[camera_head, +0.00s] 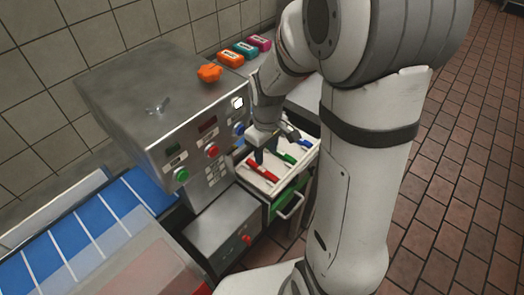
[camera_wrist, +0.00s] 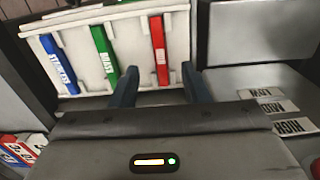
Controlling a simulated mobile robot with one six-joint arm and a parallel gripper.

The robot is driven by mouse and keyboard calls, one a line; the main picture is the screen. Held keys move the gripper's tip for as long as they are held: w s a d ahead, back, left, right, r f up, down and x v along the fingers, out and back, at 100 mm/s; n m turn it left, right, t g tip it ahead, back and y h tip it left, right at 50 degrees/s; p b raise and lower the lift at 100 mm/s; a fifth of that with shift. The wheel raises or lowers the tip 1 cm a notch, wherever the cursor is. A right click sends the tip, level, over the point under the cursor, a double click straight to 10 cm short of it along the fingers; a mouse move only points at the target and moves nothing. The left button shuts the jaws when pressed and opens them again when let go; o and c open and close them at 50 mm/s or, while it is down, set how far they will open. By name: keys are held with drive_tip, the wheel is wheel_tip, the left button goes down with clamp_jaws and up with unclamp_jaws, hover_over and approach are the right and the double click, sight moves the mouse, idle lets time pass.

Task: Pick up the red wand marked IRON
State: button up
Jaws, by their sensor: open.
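The red wand (camera_wrist: 159,52) lies in a white drawer tray, its small label too blurred to read. It also shows in the head view (camera_head: 266,173). A green wand (camera_wrist: 104,55) and a blue wand (camera_wrist: 58,64) lie in the slots to its left in the wrist view. My gripper (camera_wrist: 161,84) is open and empty, its two dark fingers spread. The red wand appears between and beyond the fingertips; I cannot tell the gap in height. In the head view my gripper (camera_head: 257,152) is over the drawer, close to the red wand.
The white drawer tray (camera_wrist: 130,84) has raised dividers between the wands. A steel machine (camera_head: 150,90) with buttons stands left of the drawer. A green drawer (camera_head: 284,203) with a handle is below. Orange, teal and magenta blocks (camera_head: 245,49) sit behind.

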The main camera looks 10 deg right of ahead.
sight(266, 172)
drive_tip(key=shift+w+f, duration=0.2)
drive_tip(key=shift+f, duration=0.45)
wheel_tip(266, 172, down, 7)
drive_tip(key=shift+s+d+f+p, duration=0.1)
drive_tip(key=shift+f+p, duration=0.1)
drive_tip(key=shift+p, duration=0.3)
drive_tip(key=shift+c, duration=0.2)
clamp_jaws()
